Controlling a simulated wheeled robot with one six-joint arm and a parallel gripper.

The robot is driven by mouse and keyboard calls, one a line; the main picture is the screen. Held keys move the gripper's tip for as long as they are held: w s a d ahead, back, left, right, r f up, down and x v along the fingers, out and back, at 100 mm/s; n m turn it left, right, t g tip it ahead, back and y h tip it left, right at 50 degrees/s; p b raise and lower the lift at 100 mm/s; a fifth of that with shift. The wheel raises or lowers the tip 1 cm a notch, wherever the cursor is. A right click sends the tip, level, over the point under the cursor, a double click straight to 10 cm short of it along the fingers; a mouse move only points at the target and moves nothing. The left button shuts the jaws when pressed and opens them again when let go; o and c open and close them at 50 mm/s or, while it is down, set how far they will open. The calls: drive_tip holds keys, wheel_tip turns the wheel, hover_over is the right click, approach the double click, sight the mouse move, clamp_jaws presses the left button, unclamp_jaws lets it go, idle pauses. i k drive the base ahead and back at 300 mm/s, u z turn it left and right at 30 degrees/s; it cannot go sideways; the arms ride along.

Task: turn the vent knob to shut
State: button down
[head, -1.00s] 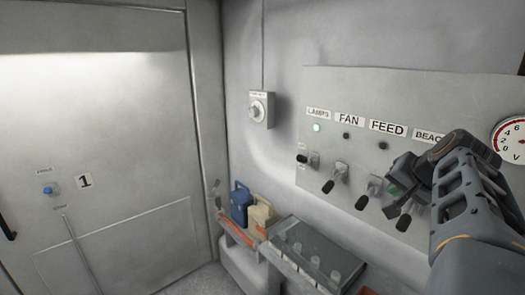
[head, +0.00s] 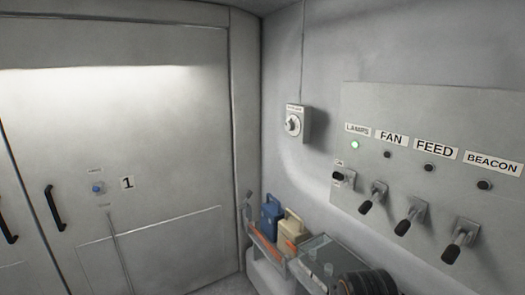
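A conduit runs up the wall from the box. My gripper is not in view now, and nothing touches the knob.
The switch panel (head: 437,150) has several levers and a lit green LAMPS light (head: 354,145). A dark ribbed round thing (head: 367,283) is cut off below. A door (head: 150,130) fills the left.

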sight(290, 126)
drive_tip(key=u, duration=0.45)
drive_tip(key=k, duration=0.55)
drive_tip(key=u, duration=1.1)
drive_tip(key=i, duration=1.75)
drive_tip(key=z, duration=0.35)
drive_tip(key=i, duration=1.25)
drive_tip(key=z, duration=0.75)
